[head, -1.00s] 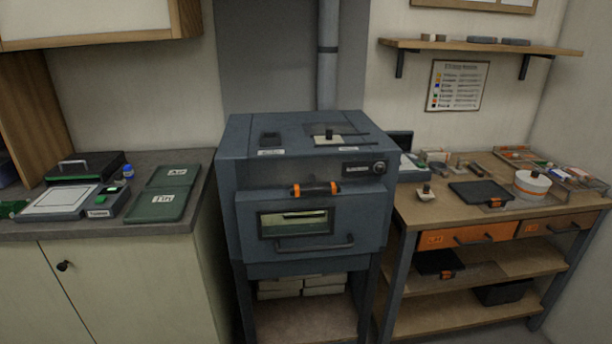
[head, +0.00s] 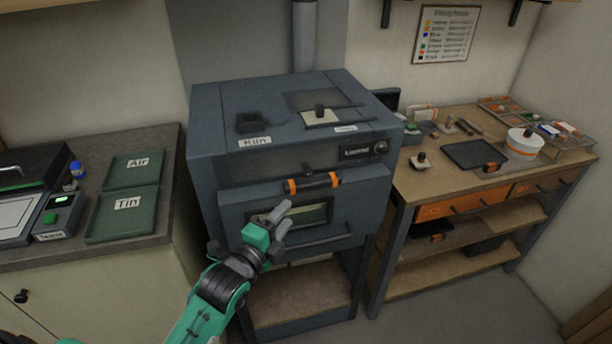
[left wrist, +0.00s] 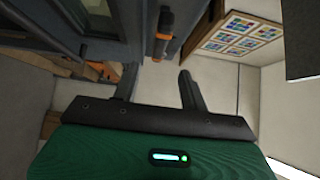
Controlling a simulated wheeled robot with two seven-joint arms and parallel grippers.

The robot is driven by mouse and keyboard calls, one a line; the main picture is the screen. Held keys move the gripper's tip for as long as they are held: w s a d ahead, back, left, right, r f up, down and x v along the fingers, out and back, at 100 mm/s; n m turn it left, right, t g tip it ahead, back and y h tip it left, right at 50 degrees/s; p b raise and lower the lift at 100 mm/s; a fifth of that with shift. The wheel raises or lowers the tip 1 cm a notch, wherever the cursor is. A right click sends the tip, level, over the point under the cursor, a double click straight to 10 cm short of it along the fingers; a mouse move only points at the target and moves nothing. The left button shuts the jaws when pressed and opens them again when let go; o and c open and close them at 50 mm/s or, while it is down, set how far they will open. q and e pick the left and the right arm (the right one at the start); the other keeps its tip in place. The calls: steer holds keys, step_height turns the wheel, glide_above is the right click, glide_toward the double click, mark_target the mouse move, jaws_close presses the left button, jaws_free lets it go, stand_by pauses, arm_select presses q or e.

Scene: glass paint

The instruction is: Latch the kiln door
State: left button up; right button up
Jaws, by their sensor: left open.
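The dark blue-grey kiln (head: 225,120) stands in the middle of the head view. Its front door (head: 235,208) has a small window (head: 312,216) and a lower bar handle (head: 335,236). A black latch handle with orange ends (head: 312,183) sits at the door's top edge; it also shows in the left wrist view (left wrist: 162,32). My left gripper (head: 277,216) is open and empty in front of the door, below and left of the latch handle. It hides part of the door and window. In the left wrist view its two fingers (left wrist: 158,88) are apart. My right gripper is out of view.
A grey counter (head: 140,243) with green Air and Tin trays (head: 125,215) is at left. A wooden workbench (head: 430,190) with tools, a dark tray (head: 474,155) and a white round pot (head: 524,141) is at right. Open floor lies at lower right.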

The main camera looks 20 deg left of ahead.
mark_target(310, 188)
arm_select(q)
steer(key=w+d+p, duration=0.1)
steer(key=w, duration=0.3)
steer(key=w+p, duration=0.1)
steer(key=w, duration=0.3)
steer(key=w+d+p, duration=0.1)
steer(key=w+p, duration=0.1)
steer(key=w, duration=0.2)
steer(key=shift+d+r, duration=0.15)
steer(key=shift+d, duration=0.15)
steer(key=shift+w+d, duration=0.1)
steer(key=shift+w, duration=0.5)
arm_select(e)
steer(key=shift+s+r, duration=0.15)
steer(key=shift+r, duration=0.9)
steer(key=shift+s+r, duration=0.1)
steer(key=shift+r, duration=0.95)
arm_select(q)
jaws_close()
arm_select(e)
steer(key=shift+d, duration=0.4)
